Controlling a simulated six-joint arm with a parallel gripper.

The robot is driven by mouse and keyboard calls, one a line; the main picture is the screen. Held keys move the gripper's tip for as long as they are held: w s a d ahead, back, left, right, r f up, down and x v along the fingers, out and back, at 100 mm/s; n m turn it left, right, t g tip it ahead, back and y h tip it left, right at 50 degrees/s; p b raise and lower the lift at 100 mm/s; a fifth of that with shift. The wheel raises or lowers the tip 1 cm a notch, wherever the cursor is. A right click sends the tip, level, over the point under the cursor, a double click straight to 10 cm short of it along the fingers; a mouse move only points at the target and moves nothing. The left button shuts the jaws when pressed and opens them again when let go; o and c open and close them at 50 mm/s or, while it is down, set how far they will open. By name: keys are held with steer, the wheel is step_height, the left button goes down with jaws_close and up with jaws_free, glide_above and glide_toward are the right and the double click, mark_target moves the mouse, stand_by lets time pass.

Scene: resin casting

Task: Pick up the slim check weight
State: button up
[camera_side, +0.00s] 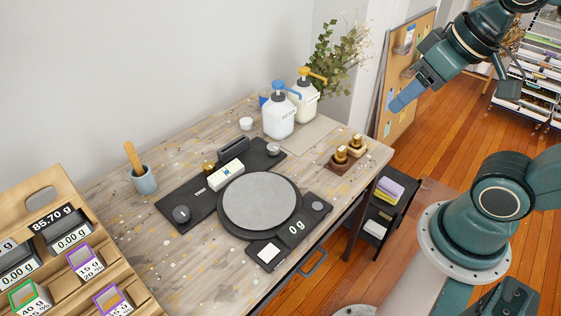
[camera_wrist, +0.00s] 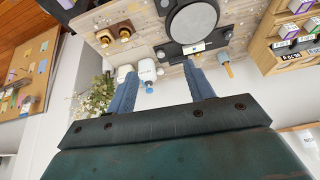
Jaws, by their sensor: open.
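Two brass check weights stand on a wooden holder (camera_side: 339,165) at the right end of the table: a front one (camera_side: 341,155) and a back one (camera_side: 355,142). In the wrist view, they show at upper left (camera_wrist: 104,40) (camera_wrist: 124,33). I cannot tell which is slimmer. Another small brass piece (camera_side: 209,168) is by the black balance plate. My gripper (camera_side: 404,101) is raised in the air right of the table, apart from the weights. In the wrist view, its blue fingers (camera_wrist: 162,82) are spread with nothing held between them.
A round grey scale (camera_side: 262,201) reading 0 g fills the table's middle. White pump bottles (camera_side: 279,118) with blue and orange tops stand behind. A cup with a wooden stick (camera_side: 144,178) is at left. A wooden rack (camera_side: 70,212) with displays is front left. A black cart (camera_side: 378,208) is beside the table.

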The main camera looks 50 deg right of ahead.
steer(key=w+d+m+g, duration=0.1)
steer(key=w+d+m, duration=0.3)
steer(key=w+m, duration=0.35)
steer(key=m+g, duration=0.4)
steer(key=m, duration=1.5)
glide_above(358, 136)
step_height(358, 136, down, 20)
steer(key=shift+w, duration=0.2)
steer(key=shift+f, duration=0.2)
steer(key=shift+f, duration=4.15)
steer(key=shift+s+f, duration=0.15)
steer(key=shift+f, duration=2.45)
